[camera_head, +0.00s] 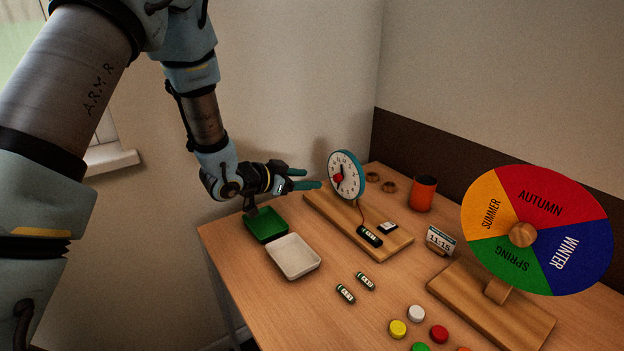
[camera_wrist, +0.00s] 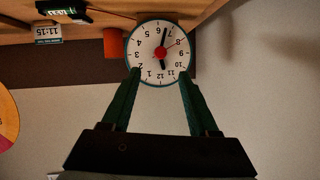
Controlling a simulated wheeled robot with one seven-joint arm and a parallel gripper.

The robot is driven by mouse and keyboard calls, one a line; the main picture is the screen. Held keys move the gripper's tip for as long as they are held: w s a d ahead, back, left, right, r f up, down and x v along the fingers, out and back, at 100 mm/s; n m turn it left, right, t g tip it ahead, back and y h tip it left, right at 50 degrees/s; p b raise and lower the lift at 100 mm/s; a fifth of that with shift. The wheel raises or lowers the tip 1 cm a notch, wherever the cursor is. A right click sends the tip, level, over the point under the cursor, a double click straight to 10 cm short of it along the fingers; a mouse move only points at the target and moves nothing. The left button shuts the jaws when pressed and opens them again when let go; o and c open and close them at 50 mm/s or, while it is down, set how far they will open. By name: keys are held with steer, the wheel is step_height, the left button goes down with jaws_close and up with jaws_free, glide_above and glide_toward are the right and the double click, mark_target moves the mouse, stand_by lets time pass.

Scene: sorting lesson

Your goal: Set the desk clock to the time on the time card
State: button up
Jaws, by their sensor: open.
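The desk clock (camera_head: 346,176) is a round white dial with a teal rim and a red centre knob, upright on a wooden base. It also shows upside down in the wrist view (camera_wrist: 147,42). Its long hand points near 6 to 7 and its short hand near 12. The time card (camera_head: 440,239) stands on the desk and reads 11:15; it shows in the wrist view (camera_wrist: 47,32) too. My gripper (camera_head: 312,178) is open and empty, in front of the dial. Its green fingers point at the clock, one on each side below the knob in the wrist view (camera_wrist: 160,72).
A season wheel (camera_head: 535,230) stands at the right. A green tray (camera_head: 266,225) and a white tray (camera_head: 294,256) lie below my gripper. An orange cup (camera_head: 423,193), small batteries (camera_head: 345,293) and coloured discs (camera_head: 398,328) are on the desk.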

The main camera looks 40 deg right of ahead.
mark_target(335, 179)
steer(key=p+x, duration=0.2)
steer(key=x, duration=0.8)
steer(key=shift+c, duration=0.2)
jaws_close()
